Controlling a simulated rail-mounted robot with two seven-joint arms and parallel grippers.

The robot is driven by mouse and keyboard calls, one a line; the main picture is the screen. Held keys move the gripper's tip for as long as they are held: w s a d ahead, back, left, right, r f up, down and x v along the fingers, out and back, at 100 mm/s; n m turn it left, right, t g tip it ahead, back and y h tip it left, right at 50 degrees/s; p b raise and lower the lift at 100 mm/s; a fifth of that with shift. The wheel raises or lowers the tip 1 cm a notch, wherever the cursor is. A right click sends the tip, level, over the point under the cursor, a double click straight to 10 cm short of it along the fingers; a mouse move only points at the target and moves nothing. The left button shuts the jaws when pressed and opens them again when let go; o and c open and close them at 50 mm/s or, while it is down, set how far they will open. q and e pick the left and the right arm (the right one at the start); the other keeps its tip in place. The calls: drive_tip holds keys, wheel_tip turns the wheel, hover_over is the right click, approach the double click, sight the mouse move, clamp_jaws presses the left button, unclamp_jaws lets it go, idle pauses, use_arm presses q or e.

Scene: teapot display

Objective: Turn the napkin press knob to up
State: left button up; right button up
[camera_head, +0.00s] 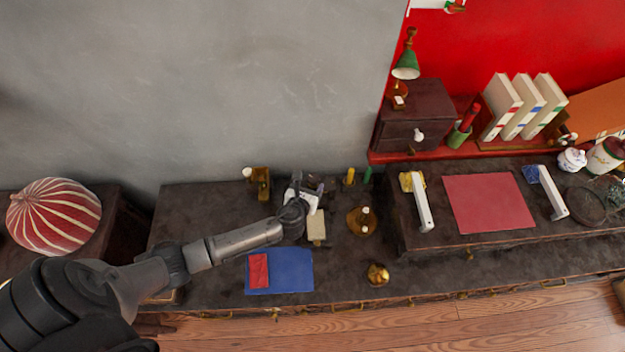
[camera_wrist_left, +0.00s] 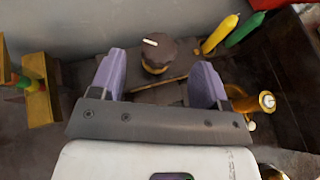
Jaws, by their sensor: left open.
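The napkin press knob (camera_wrist_left: 157,54) shows in the left wrist view as a dark round cap with a short white mark and a yellow band below it. My left gripper (camera_wrist_left: 157,82) is open, its two purple fingers on either side of the knob's lower front, with gaps to both sides. In the head view the left gripper (camera_head: 305,190) is over the back of the dark counter, and its hand hides the knob there. A pale plate (camera_head: 316,226) shows just in front of the hand. My right gripper is not in view.
Yellow and green bottles (camera_wrist_left: 219,34) stand behind right of the knob. A wooden and brass stand (camera_head: 261,184) is left. A brass stand (camera_head: 362,221) is right. A blue mat (camera_head: 292,270) with a red cloth (camera_head: 258,271) lies in front. The grey wall is close behind.

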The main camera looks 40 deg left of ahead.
sight(313, 178)
use_arm(q)
drive_tip(key=shift+b+x, duration=0.35)
drive_tip(key=shift+x, duration=1.7)
drive_tip(key=c, duration=0.9)
